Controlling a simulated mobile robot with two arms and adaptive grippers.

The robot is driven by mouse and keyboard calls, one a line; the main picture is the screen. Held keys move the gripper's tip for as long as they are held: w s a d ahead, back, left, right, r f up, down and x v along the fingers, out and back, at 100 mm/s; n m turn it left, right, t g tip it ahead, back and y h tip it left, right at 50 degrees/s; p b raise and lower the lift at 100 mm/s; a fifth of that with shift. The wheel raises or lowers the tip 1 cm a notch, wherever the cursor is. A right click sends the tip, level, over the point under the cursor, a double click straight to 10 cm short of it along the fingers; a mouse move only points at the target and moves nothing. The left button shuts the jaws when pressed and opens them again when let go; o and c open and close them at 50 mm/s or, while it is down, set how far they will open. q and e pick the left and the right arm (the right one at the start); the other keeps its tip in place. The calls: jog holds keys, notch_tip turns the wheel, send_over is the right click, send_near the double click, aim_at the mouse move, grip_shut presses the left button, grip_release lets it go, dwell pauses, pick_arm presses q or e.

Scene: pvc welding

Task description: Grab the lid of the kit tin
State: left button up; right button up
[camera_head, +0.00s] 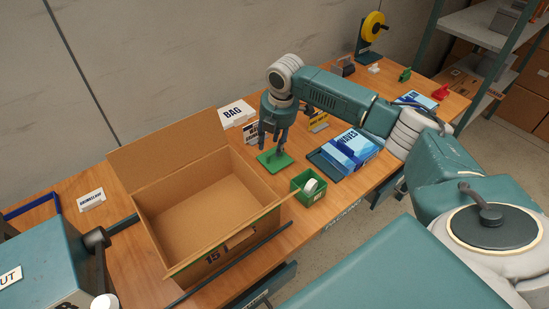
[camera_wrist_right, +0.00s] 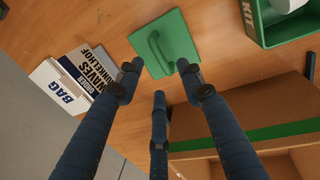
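The lid of the kit tin (camera_head: 275,160) is a flat green square with a raised handle, lying on the wooden table behind the open cardboard box. It also shows in the right wrist view (camera_wrist_right: 172,35). The kit tin (camera_head: 299,197) is an open green box holding a white roll, to the right of the lid; its KIT label shows in the right wrist view (camera_wrist_right: 248,18). My right gripper (camera_head: 275,138) points down over the lid. In the right wrist view its fingers (camera_wrist_right: 160,75) are spread apart with nothing between them, near the handle. My left gripper is out of view.
The large open cardboard box (camera_head: 165,250) stands close to the left of the lid. A blue WAVES package (camera_head: 350,150) lies on the right. A white BAG box (camera_head: 236,113) and small label cards stand behind. A yellow spool (camera_head: 373,26) is at the far end.

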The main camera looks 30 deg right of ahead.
aim_at(272, 149)
notch_tip(272, 149, down, 3)
jog(key=shift+r, duration=0.2)
jog(key=shift+w+f, duration=0.1)
jog(key=shift+f, duration=0.25)
jog(key=shift+w+f, duration=0.1)
grip_shut()
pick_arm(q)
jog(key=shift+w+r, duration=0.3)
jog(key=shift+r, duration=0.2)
